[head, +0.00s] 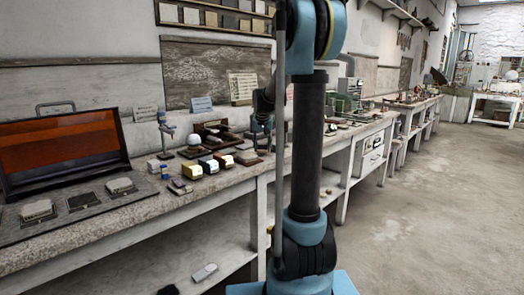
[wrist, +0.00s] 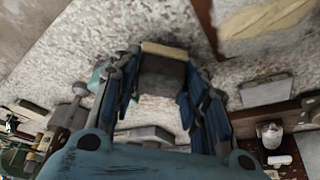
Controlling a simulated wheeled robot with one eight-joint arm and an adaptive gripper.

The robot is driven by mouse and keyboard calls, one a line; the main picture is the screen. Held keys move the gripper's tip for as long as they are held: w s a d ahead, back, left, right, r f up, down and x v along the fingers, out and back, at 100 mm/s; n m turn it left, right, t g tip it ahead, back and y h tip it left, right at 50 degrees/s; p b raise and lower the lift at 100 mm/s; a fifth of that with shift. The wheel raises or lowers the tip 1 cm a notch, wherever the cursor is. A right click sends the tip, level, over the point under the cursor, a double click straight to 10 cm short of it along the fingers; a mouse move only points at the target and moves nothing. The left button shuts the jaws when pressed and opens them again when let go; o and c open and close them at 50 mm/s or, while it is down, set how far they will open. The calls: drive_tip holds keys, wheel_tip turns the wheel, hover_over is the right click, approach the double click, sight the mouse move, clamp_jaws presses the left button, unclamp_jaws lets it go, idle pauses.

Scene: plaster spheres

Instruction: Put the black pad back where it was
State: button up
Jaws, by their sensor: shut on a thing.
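My gripper (wrist: 162,92) is shut on a dark block-like piece with a pale cream edge, which I take for the black pad (wrist: 162,74); its blue fingers stand on either side of it. The pad is over a speckled, pale grey surface in the wrist view; I cannot tell if it touches. In the head view my gripper (head: 262,125) is low over the bench, beside the group of small blocks, partly behind my own arm, and the pad cannot be made out there.
The stone-topped bench (head: 150,190) runs along the wall. Several coloured blocks (head: 208,166) and a white sphere (head: 194,139) stand left of my gripper. An open orange-lined case (head: 60,148) and a grey tray with flat pieces (head: 60,228) are at the left.

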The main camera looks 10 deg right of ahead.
drive_tip(key=shift+f, duration=0.85)
drive_tip(key=o, duration=0.9)
drive_tip(key=shift+o, duration=0.2)
drive_tip(key=d+v, duration=0.1)
drive_tip(key=v, duration=1.1)
drive_tip(key=s+f, duration=0.7)
drive_tip(key=s, duration=0.6)
drive_tip(key=s+f+n+g, duration=0.1)
drive_tip(key=s+f, duration=0.7)
drive_tip(key=s, duration=0.5)
drive_tip(key=s+f+n+g, duration=0.1)
drive_tip(key=s+f, duration=0.7)
drive_tip(key=s, duration=0.5)
drive_tip(key=shift+s+y, duration=0.2)
drive_tip(key=shift+y, duration=0.1)
drive_tip(key=shift+a, duration=0.15)
